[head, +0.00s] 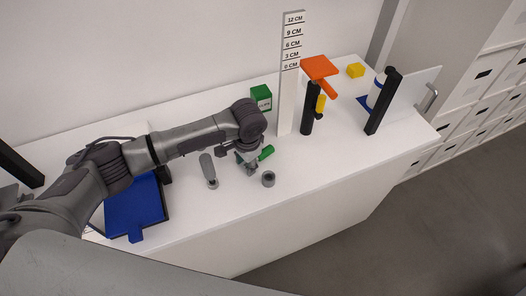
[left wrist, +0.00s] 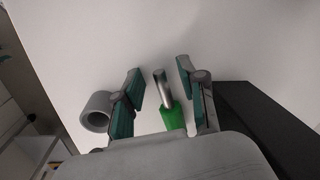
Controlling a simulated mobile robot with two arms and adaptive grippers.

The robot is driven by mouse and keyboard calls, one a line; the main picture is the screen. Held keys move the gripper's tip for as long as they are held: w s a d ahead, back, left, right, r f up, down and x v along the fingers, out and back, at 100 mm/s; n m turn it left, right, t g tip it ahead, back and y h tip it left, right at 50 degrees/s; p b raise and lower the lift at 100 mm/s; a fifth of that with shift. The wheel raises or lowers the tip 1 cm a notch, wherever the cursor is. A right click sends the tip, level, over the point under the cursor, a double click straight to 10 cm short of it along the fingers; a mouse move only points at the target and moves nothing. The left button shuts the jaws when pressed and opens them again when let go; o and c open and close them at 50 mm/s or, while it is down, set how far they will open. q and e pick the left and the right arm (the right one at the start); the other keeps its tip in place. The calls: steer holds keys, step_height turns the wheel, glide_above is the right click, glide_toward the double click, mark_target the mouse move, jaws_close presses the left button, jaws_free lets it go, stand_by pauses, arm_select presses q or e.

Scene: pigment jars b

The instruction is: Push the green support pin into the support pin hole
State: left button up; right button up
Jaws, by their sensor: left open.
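The green support pin shows in the left wrist view as a green handle (left wrist: 172,117) with a rounded metal shaft. It lies between the two spread fingers of my left gripper (left wrist: 160,92), with gaps on both sides. In the head view the green pin (head: 266,153) sticks out to the right of my left gripper (head: 249,165), low over the white table. A short grey hollow cylinder (head: 268,179) stands just in front and to the right; it also shows left of the fingers in the left wrist view (left wrist: 96,112). I cannot make out the support pin hole. My right gripper is not visible.
A grey upright handle (head: 208,170) stands left of the gripper. Behind it are a green box (head: 261,97) and a tall ruler (head: 290,80). A blue panel (head: 136,207) lies left. Black posts stand right (head: 308,108). The front right of the table (head: 335,170) is clear.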

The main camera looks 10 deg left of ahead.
arm_select(q)
steer(key=shift+f, duration=0.1)
steer(key=c, duration=0.7)
jaws_close()
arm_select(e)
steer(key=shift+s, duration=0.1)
